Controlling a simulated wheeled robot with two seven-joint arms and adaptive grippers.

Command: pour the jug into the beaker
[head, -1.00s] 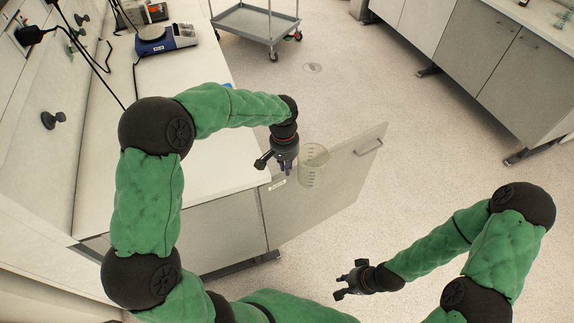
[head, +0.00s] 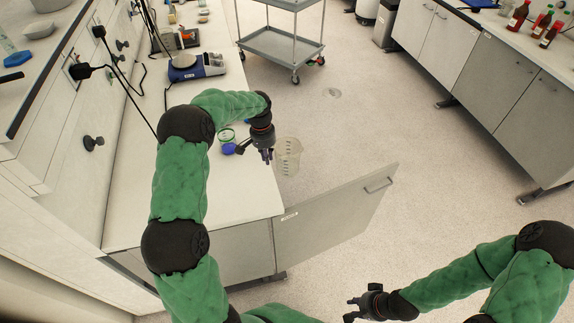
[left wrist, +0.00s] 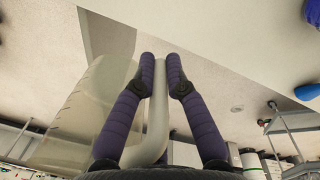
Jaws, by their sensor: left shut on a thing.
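My left gripper (head: 267,156) is shut on the handle of a clear jug (head: 290,158) with graduation marks. In the left wrist view the pale handle (left wrist: 157,110) runs between the two purple fingers, with the jug body (left wrist: 85,115) to its left. The jug is held in the air, looks roughly upright, and shows just right of the counter edge. I cannot make out its contents. My right gripper (head: 349,309) is open and empty, low over the floor.
A blue object (head: 228,149) is by the green-rimmed vessel. A blue balance (head: 196,68) stands farther back on the white counter (head: 245,195). A cabinet door (head: 335,215) hangs open below. A grey trolley (head: 280,45) stands behind; the counter's front is clear.

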